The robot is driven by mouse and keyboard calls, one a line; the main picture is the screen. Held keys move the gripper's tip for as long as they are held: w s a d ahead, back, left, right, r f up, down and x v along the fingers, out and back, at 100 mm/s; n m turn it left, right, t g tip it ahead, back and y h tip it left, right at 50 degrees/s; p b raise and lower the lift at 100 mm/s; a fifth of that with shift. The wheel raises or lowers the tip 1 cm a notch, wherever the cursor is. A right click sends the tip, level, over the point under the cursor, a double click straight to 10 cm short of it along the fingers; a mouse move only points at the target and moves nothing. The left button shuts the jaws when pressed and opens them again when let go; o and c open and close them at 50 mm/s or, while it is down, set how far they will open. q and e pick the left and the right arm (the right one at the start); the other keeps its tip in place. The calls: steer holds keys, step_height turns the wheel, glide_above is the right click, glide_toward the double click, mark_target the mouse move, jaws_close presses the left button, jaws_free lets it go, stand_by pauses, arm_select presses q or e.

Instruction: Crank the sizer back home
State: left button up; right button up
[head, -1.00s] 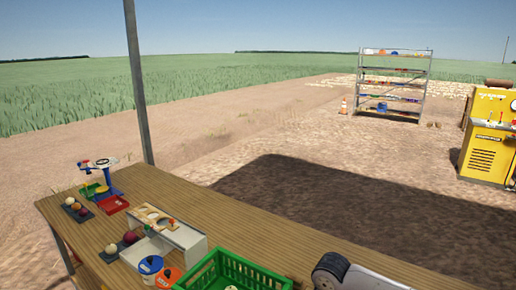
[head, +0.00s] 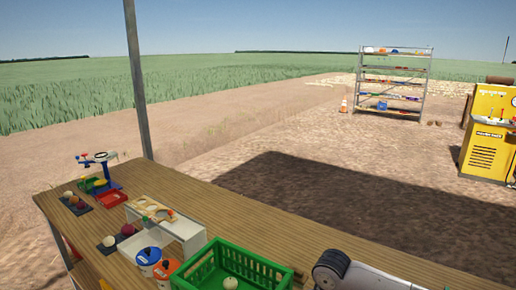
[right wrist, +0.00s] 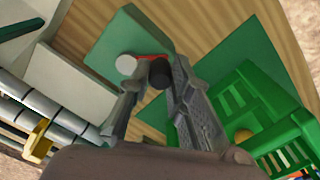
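A white box with a wooden board with round holes (head: 150,208) stands on the table in the head view; a small red knob shows near the board. I cannot tell for certain that it is the sizer. In the right wrist view, my right gripper (right wrist: 160,70) has its two fingertips on either side of a black round handle (right wrist: 160,75). A red strip and a white round end (right wrist: 126,66) show beside the handle. Whether the fingers press on it is unclear. The right gripper is not visible in the head view, and my left gripper is not in view.
A green crate (head: 208,266) with a pale onion stands at the table's front, near two lidded tubs, blue (head: 148,257) and orange (head: 166,270). It also shows in the right wrist view (right wrist: 255,100).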

steer(key=shift+c, duration=1.4)
steer(key=shift+s+d, duration=0.3)
steer(key=shift+s, duration=0.4)
steer(key=shift+s+d, duration=0.5)
steer(key=o, duration=0.9)
